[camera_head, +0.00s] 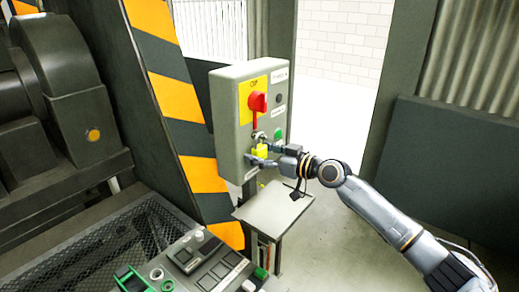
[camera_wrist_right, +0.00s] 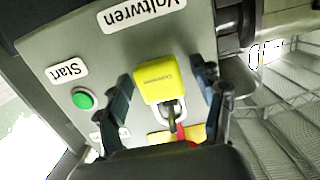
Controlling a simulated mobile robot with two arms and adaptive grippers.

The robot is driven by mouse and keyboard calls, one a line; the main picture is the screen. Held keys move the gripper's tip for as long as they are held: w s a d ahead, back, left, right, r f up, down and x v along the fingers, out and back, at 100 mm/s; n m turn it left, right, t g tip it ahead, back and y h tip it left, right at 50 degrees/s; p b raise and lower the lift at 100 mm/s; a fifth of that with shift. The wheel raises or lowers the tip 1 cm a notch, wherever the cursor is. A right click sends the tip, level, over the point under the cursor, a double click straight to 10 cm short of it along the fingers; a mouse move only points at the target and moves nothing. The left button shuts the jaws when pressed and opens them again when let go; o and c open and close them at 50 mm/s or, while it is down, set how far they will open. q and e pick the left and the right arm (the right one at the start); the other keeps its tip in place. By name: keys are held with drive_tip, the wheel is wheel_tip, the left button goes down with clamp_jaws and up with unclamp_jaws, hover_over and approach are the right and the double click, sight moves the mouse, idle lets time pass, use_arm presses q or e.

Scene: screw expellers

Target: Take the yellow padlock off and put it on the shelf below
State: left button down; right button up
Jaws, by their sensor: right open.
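The yellow padlock (camera_head: 262,150) hangs by its shackle below the red switch handle (camera_head: 257,103) on the grey control box (camera_head: 228,115). In the right wrist view the padlock (camera_wrist_right: 157,80) shows large, with its grey shackle at the red and yellow switch area. My right gripper (camera_head: 262,153) is at the box front; in its wrist view its open fingers (camera_wrist_right: 166,92) stand on either side of the padlock, with gaps visible. The shelf (camera_head: 275,208) is a small bare grey plate below the box. My left gripper is not in view.
A green start button (camera_wrist_right: 83,98) sits beside the padlock on the box face. A striped post (camera_head: 180,95) stands left of the box. A console with buttons (camera_head: 205,262) and mesh (camera_head: 120,240) lie at the lower left. Open floor is to the right.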

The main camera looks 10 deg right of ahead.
drive_tip(key=shift+c, duration=0.2)
drive_tip(key=shift+s+d+r, duration=0.1)
drive_tip(key=shift+s, duration=0.05)
drive_tip(key=c, duration=1.1)
drive_tip(key=shift+r, duration=0.45)
drive_tip(key=shift+r+p, duration=0.3)
drive_tip(key=shift+r, duration=0.05)
drive_tip(key=shift+r, duration=0.2)
drive_tip(key=shift+s+f, duration=0.1)
drive_tip(key=shift+f, duration=0.1)
